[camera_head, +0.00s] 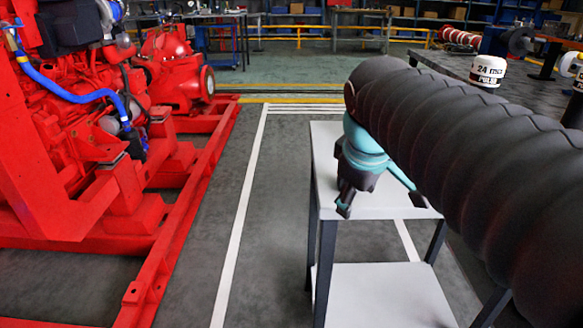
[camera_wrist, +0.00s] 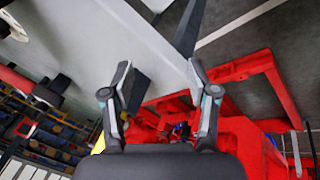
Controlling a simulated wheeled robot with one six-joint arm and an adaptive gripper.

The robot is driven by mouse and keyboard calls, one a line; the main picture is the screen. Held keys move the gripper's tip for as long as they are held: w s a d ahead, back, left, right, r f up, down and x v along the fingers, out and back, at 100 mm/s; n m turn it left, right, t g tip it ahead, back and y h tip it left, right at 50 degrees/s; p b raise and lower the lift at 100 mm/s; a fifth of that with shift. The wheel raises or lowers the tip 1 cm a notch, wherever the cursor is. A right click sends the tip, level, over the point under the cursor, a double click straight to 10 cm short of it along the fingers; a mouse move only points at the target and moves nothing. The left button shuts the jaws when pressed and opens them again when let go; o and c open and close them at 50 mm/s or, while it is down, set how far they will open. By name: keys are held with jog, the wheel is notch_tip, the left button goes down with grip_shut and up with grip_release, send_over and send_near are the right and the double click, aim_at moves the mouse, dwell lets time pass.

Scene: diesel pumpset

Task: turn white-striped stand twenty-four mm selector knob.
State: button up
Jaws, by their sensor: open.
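No selector knob can be made out in either view, and no white-striped stand is clearly identifiable. My gripper (camera_head: 380,205) is over the light-grey top of a two-level stand (camera_head: 325,150) with dark legs in the head view. My arm hides the right part of that top. In the wrist view my gripper (camera_wrist: 159,72) has its two fingers spread wide with nothing between them. A pale flat surface (camera_wrist: 90,45) fills the upper left there, and red machinery (camera_wrist: 245,135) lies beyond the fingertips.
A red diesel pumpset (camera_head: 70,130) on a red frame (camera_head: 185,210) stands at left. A dark workbench (camera_head: 445,65) at right holds a white container (camera_head: 488,72) with lettering, partly legible. The floor between frame and stand is clear, with a white line (camera_head: 238,215).

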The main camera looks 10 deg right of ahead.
jog(key=shift+s+a+f+m+t+y, duration=0.15)
jog(key=shift+s+a+f+m, duration=0.35)
jog(key=shift+s+a+f, duration=0.25)
jog(key=shift+s+a+f+m+t+y, duration=0.15)
jog(key=shift+s+a+f+m, duration=0.35)
jog(key=shift+f, duration=0.3)
jog(key=shift+d, duration=0.1)
